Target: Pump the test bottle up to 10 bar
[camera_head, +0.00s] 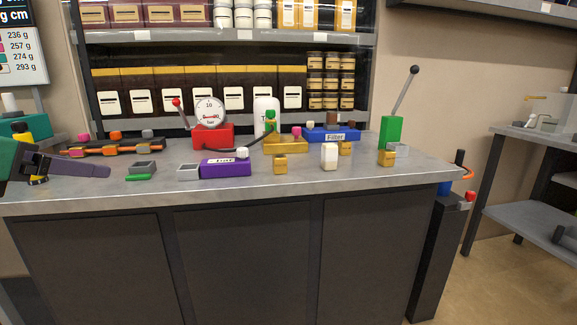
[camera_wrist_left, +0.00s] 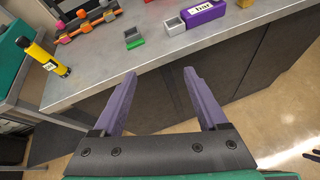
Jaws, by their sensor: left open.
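The test bottle (camera_head: 265,104) is white and stands upright at the back of the bench; a green and yellow fitting (camera_head: 270,121) covers part of it. The red pump (camera_head: 212,135) stands left of it, with a round gauge (camera_head: 209,111) marked in bar and a lever with a red knob (camera_head: 176,102), tilted up to the left. The gauge reading is too small to tell. A dark hose (camera_head: 232,150) runs near the pump's base. My left gripper (camera_head: 98,170) is at the bench's left front, well away from the pump; the left wrist view shows its jaws (camera_wrist_left: 159,74) open and empty.
A purple block labelled bar (camera_head: 225,168), grey trays (camera_head: 142,167), a yellow tray (camera_head: 285,146) and a blue Filter block (camera_head: 333,134) lie on the bench. A green block with a black-knobbed lever (camera_head: 391,132) stands right. A yellow cylinder (camera_wrist_left: 42,58) is left.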

